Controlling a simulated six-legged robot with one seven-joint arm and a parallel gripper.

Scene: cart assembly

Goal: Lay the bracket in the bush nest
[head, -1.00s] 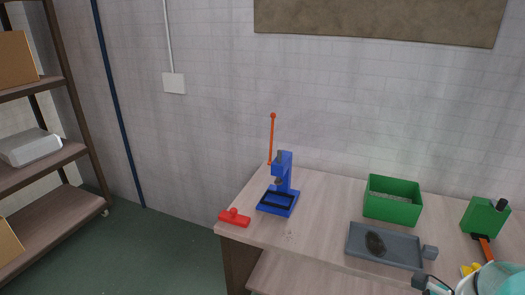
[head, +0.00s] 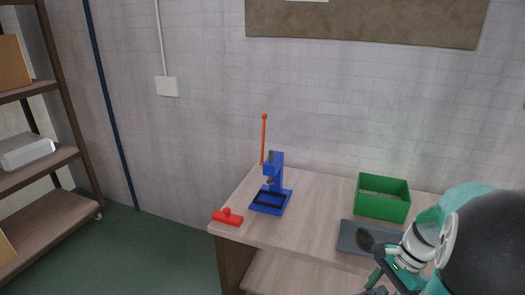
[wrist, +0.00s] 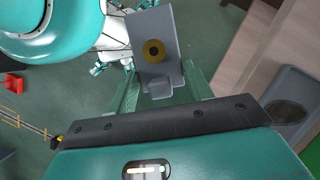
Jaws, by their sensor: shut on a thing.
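The bracket is a grey plate (wrist: 172,21) with a brass-coloured ring around a dark hole. In the wrist view my gripper (wrist: 160,88) is shut on its lower end, where a small grey block shows. The bracket is in the air, with the green floor behind it and the table to its right. A blue lever press (head: 277,172) with an orange-red handle stands near the table's left end. Its base has a dark-edged rectangular recess (head: 270,199); I cannot tell for sure that this is the bush nest. In the head view my arm hides much of the right side.
A red handled piece (head: 228,217) lies left of the press at the table edge. A green bin (head: 383,198) stands to the right, behind a grey tray (head: 350,240) with a dark oval patch. Bare tabletop lies between press and tray.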

